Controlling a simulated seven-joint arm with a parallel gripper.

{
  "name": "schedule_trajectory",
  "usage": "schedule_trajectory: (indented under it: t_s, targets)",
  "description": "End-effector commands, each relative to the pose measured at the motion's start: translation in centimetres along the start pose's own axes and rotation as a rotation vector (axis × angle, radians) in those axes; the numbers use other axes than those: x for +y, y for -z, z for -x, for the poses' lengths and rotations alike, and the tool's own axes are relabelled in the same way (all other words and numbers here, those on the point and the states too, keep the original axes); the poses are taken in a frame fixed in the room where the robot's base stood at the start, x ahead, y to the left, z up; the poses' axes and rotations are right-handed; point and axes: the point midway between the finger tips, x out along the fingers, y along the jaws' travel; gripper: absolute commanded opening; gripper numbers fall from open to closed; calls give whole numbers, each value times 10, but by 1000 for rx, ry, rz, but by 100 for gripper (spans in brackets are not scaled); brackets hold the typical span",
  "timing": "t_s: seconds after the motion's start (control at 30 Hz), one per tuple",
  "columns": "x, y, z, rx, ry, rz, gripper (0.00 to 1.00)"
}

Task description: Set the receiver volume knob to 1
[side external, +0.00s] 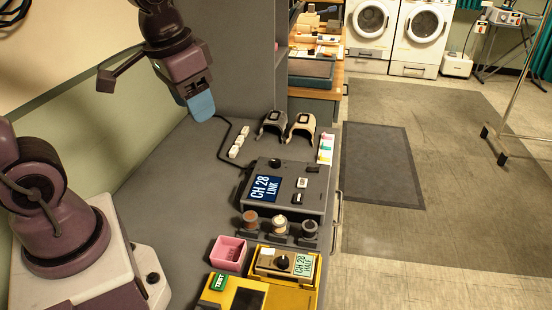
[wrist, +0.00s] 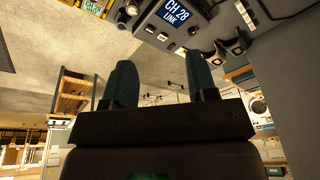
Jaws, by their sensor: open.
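A grey box (side external: 312,204) stands on the bench, with a dark screen (side external: 265,188) reading "CH 28 LINK". A small black knob (side external: 275,163) and small switches sit on its top. A yellow box (side external: 265,277) in front has a black knob (side external: 282,262) and a display reading "CH 28 HALF". No lettering shows which box is the receiver, and the knob settings are too small to read. My gripper (side external: 201,106) hangs above the bench, left of and behind the grey box, touching nothing. In the wrist view its two fingers (wrist: 160,82) are apart and empty; the screen (wrist: 176,13) shows beyond them.
A pink open bin (side external: 229,254), three small round-topped pieces (side external: 280,226) and a yellow unit with a green "TEST" label (side external: 219,283) crowd the front. Two headset-like stands (side external: 301,126) stand behind the grey box. A black cable (side external: 223,145) crosses the bench, otherwise clear at left.

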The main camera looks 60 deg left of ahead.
Motion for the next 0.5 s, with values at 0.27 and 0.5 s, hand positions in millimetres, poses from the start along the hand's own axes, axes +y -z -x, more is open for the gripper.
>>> schedule_trajectory:
  t_s: [0.27,0.5]
  targets:
    - [-28,74,-66,-191,15,-6,52]
    - [-55,128,-148,-291,-37,-22,52]
